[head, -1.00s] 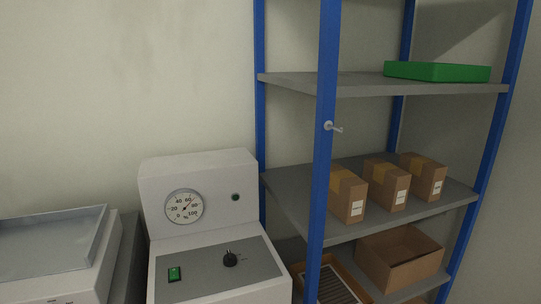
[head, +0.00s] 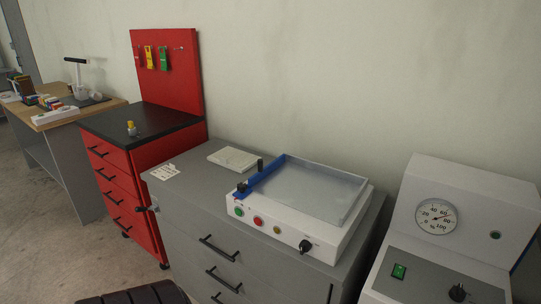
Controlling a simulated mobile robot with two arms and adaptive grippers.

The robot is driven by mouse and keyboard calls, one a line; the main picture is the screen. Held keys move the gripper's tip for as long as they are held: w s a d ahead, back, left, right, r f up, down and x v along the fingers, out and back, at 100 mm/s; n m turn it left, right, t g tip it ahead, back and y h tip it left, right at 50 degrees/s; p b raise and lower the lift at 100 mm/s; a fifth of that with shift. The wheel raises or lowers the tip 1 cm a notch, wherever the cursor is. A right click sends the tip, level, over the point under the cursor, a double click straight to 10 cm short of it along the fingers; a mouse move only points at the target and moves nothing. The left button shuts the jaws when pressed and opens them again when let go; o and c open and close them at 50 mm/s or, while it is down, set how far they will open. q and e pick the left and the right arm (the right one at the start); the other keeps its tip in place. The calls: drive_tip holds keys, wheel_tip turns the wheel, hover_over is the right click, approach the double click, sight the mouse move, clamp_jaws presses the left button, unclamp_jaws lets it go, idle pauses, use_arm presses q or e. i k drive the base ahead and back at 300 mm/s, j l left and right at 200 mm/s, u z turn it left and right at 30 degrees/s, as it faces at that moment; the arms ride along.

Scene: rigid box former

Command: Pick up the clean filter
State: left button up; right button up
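I cannot make out a clean filter for certain in the head view. Neither of my grippers is in view.
The white machine (head: 290,240) has a clear tray top, a blue bar and several buttons. A gauge machine (head: 440,240) stands at right. A red drawer cabinet (head: 125,185) with a black top and a wooden bench (head: 85,110) are at left. Floor (head: 45,230) is open at lower left.

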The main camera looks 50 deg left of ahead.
sight(236, 160)
drive_tip(key=u, duration=2)
drive_tip(key=j+z, duration=0.2)
drive_tip(key=z, duration=1.05)
drive_tip(key=j+z, duration=0.25)
drive_tip(key=j, duration=0.2)
drive_tip(key=k+j+z, duration=0.25)
drive_tip(key=j, duration=0.15)
drive_tip(key=j+z, duration=0.25)
drive_tip(key=j, duration=0.15)
drive_tip(key=k+j+z, duration=0.55)
drive_tip(key=j, duration=0.2)
drive_tip(key=k+j+z, duration=0.1)
drive_tip(key=j+z, duration=0.15)
